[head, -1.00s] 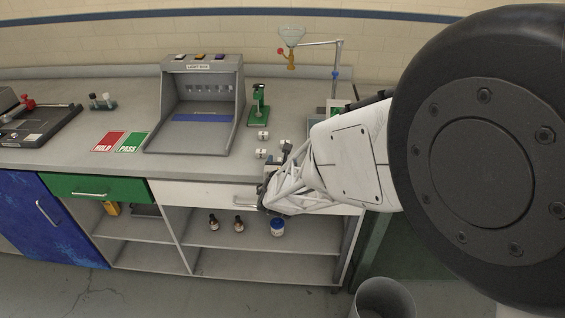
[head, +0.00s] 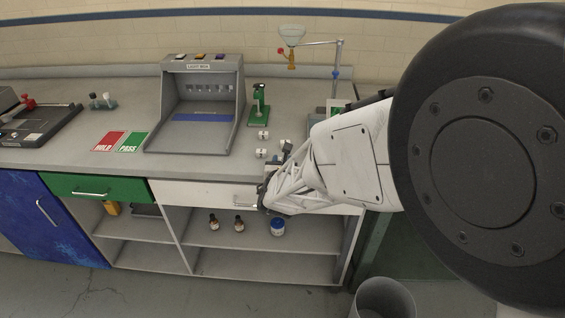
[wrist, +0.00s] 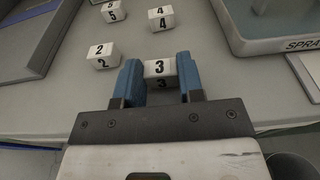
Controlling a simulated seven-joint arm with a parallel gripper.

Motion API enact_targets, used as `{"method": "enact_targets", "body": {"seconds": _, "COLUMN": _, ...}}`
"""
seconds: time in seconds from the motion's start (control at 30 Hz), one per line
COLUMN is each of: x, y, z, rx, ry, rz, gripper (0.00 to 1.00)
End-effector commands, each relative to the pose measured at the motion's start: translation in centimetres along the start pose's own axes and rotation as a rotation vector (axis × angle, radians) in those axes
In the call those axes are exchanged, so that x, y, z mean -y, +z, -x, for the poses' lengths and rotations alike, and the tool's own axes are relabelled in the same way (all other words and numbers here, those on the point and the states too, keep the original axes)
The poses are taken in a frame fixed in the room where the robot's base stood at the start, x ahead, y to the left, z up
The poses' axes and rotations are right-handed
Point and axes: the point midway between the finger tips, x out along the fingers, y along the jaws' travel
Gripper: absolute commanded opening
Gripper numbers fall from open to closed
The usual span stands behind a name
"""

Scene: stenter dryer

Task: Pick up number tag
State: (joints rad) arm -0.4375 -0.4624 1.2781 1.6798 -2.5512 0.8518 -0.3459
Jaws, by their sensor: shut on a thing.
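A white block-shaped number tag marked 3 (wrist: 159,70) sits between the two blue fingers of my gripper (wrist: 161,80) in the wrist view. The fingers are shut on its sides. I cannot tell whether its underside touches the counter. In the head view my gripper (head: 284,160) is at the counter's front edge, with its fingers partly hidden by my own arm. Other white tags stand just beyond: tag 2 (wrist: 102,54) to the left, tag 4 (wrist: 162,18) behind, and tag 5 (wrist: 112,11) farther left.
The light box (head: 203,140) stands left of the tags, with a green stand (head: 259,105) beside it. A grey-blue tray marked SPRAY (wrist: 270,45) is close on the right. The red HOLD (head: 109,141) and green PASS (head: 132,142) cards lie left. A drawer (head: 200,193) is below the counter.

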Motion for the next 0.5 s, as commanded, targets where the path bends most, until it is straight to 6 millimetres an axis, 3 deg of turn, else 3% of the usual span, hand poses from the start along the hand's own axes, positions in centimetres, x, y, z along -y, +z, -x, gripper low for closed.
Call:
{"method": "enact_targets", "body": {"seconds": 0.23, "x": 0.0, "y": 1.0, "z": 0.1, "rx": 0.001, "ry": 0.0, "rz": 0.0, "gripper": 0.13}}
{"method": "enact_targets", "body": {"seconds": 0.5, "x": 0.2, "y": 3.5, "z": 1.1, "rx": 0.0, "ry": 0.0, "rz": -0.001, "gripper": 0.13}}
